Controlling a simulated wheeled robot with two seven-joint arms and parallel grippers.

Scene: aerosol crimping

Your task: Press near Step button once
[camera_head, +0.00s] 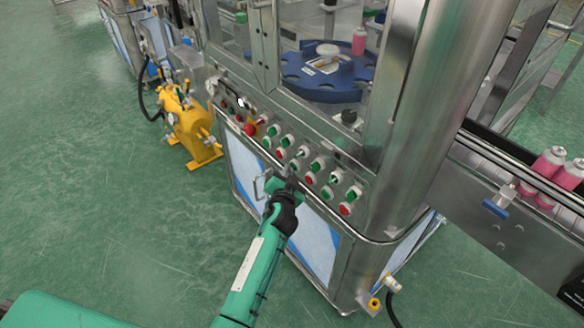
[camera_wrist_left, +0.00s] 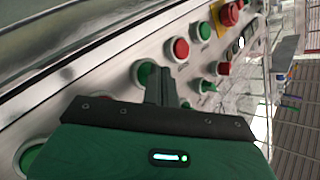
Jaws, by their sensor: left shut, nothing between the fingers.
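A row of red and green buttons runs along the sloped front panel (camera_head: 266,138) of the machine. In the head view my left gripper (camera_head: 291,180) is close to the panel, below the middle of the row. In the left wrist view the shut fingers of my left gripper (camera_wrist_left: 160,84) point at the panel, just right of a green button (camera_wrist_left: 144,73). I cannot tell whether they touch it. A red button (camera_wrist_left: 180,50) lies beyond the fingertips. Labels are too small to read, so I cannot tell which button is Step. My right gripper is not in view.
A blue turntable (camera_head: 300,82) with a pink can (camera_head: 359,41) is behind the machine's frame. A yellow device (camera_head: 192,128) stands at left. A conveyor with pink cans (camera_head: 549,162) is at right. Green floor at left is clear.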

